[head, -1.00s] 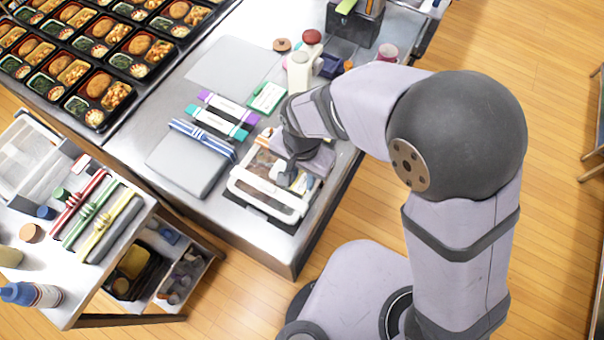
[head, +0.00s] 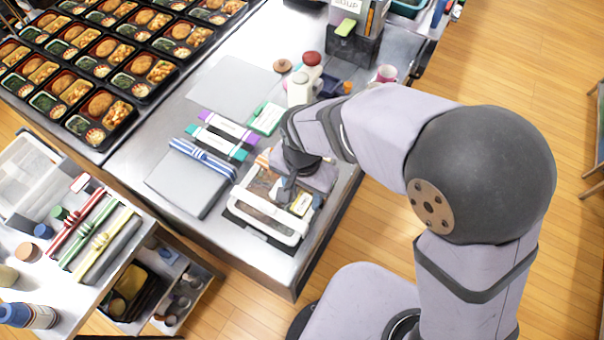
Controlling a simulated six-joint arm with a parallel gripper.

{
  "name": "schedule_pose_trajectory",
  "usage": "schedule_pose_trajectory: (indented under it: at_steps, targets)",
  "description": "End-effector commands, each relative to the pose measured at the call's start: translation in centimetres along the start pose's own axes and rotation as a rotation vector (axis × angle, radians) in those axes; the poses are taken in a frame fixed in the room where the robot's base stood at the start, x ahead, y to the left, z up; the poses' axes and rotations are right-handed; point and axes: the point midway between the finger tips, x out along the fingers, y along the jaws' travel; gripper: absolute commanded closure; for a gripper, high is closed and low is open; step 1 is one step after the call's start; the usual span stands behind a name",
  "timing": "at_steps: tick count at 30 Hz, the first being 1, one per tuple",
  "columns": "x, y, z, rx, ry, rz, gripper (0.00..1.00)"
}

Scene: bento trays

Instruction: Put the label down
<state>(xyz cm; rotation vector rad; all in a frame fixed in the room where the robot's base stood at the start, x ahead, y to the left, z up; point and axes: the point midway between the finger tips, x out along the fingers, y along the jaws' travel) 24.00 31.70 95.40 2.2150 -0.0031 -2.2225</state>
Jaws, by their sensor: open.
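A small yellow-and-white piece (head: 301,204), which may be the label, lies at the right side of a white-rimmed tray (head: 262,226) near the table's front edge. My gripper (head: 286,192) points down over this tray, just left of the yellow-and-white piece. Its jaws are open, and I see nothing held between them. My wrist hides the back right part of the tray. I cannot tell whether the fingertips touch anything.
A grey board with a blue-striped band (head: 190,182) lies left of the tray. Purple (head: 228,128) and teal (head: 216,143) banded pieces and a green-edged card (head: 266,118) lie behind. Bottles (head: 300,91) stand farther back. Filled bento trays (head: 100,104) cover the far left.

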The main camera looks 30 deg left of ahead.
Motion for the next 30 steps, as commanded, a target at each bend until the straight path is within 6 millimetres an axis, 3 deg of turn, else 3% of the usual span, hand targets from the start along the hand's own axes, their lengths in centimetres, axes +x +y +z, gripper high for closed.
schedule_pose_trajectory:
  at_steps: [9, 15, 21, 30]
  targets:
    - [-5.9, -0.3, -0.1, 0.0, 0.006, -0.011, 0.55]
    - [-8.7, -0.2, -0.1, 0.0, 0.004, -0.009, 0.55]
    - [-9.9, -0.2, -0.1, 0.0, 0.004, -0.008, 0.55]
    - [-9.9, 0.2, -0.4, 0.003, 0.004, -0.007, 0.55]
